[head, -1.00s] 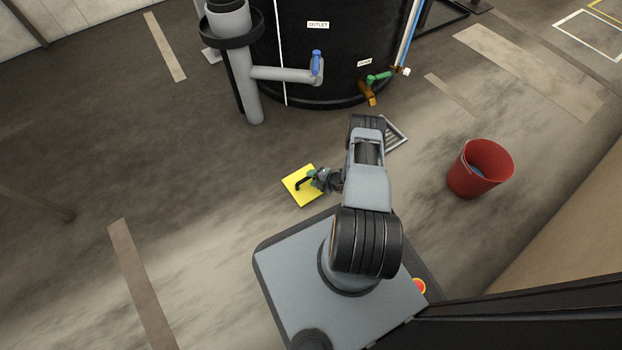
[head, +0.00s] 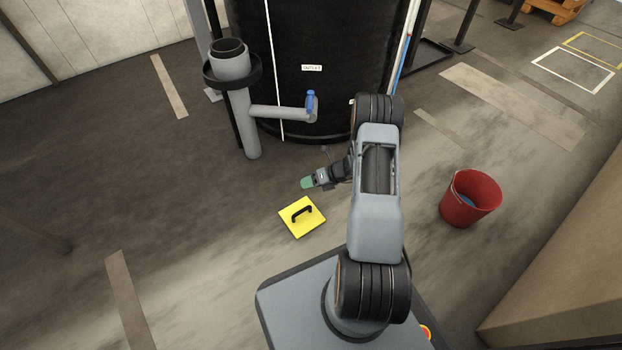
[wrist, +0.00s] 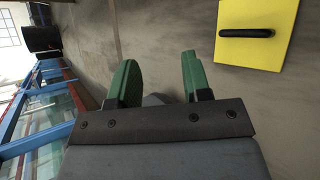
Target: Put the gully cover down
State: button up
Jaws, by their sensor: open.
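The gully cover (head: 302,226) is a flat yellow square plate with a black handle, lying on the floor in front of my base. It also shows in the wrist view (wrist: 285,52) at the upper right, its handle clear of my fingers. My gripper (head: 306,183), with green fingertips, is above and beyond the cover in the head view and does not touch it. In the wrist view my gripper (wrist: 159,80) has its two green fingers apart with nothing between them. The floor gully is hidden behind my arm in the head view.
A black tank (head: 315,70) with a grey outlet pipe (head: 278,112) and blue valve handle stands beyond my gripper. A red bucket (head: 466,203) stands on the right. A pale wall or box (head: 560,265) lies at the lower right. The floor at left is open.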

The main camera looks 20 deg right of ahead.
jog(key=s+a+r+n+g+h, duration=0.1)
jog(key=s+a+r+n+g, duration=0.2)
jog(key=r+n, duration=0.55)
jog(key=s+a+r+n+g+h, duration=0.1)
jog(key=s+a+r+n+h, duration=0.1)
jog(key=a+r+n, duration=0.5)
jog(key=s+d+r+n+t+h, duration=0.1)
jog(key=s+r+n+h, duration=0.5)
jog(key=s+r+n, duration=0.7)
jog(key=shift+s+r+n+h, duration=0.3)
jog(key=shift+r+n, duration=0.9)
jog(key=shift+n, duration=2.15)
jog(key=shift+w+r, duration=0.15)
